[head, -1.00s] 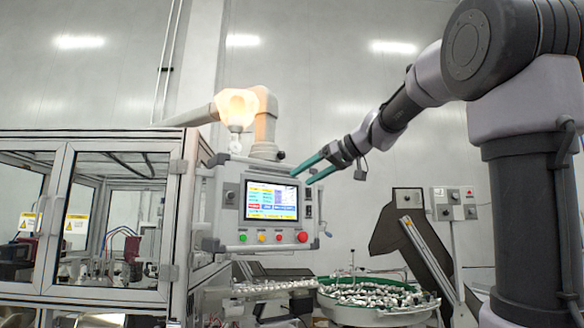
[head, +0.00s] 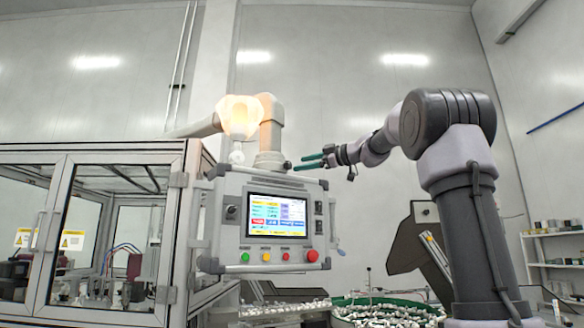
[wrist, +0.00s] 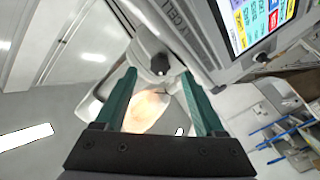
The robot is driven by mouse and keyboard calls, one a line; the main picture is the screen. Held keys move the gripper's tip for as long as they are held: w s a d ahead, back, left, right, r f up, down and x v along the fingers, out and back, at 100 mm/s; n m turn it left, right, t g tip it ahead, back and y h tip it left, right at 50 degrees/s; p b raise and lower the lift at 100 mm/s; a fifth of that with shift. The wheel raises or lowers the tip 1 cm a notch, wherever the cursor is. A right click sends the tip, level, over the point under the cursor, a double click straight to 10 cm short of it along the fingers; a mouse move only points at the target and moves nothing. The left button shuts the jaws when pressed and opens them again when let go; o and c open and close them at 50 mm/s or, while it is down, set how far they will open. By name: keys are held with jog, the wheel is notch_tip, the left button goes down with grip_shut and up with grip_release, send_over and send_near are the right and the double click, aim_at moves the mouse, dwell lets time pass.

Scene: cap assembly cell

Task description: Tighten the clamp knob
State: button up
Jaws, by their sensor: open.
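The clamp knob (head: 287,165) is a small black knob on the grey pipe joint above the control panel (head: 272,222). In the wrist view the knob (wrist: 160,64) shows in the middle, between the two green fingertips. My gripper (head: 301,163) points left at it, just to its right in the head view. The fingers are apart and nothing is held; in the wrist view my gripper (wrist: 159,74) frames the knob. I cannot tell whether the tips reach past it.
The panel's top edge lies just below the gripper. A glass-walled machine (head: 110,235) stands at left. A green-rimmed part bowl (head: 385,302) is below right. A shelf (head: 560,236) stands far right. The space above the gripper is clear.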

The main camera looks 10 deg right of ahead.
aim_at(290, 166)
jog(key=x, duration=0.5)
grip_shut()
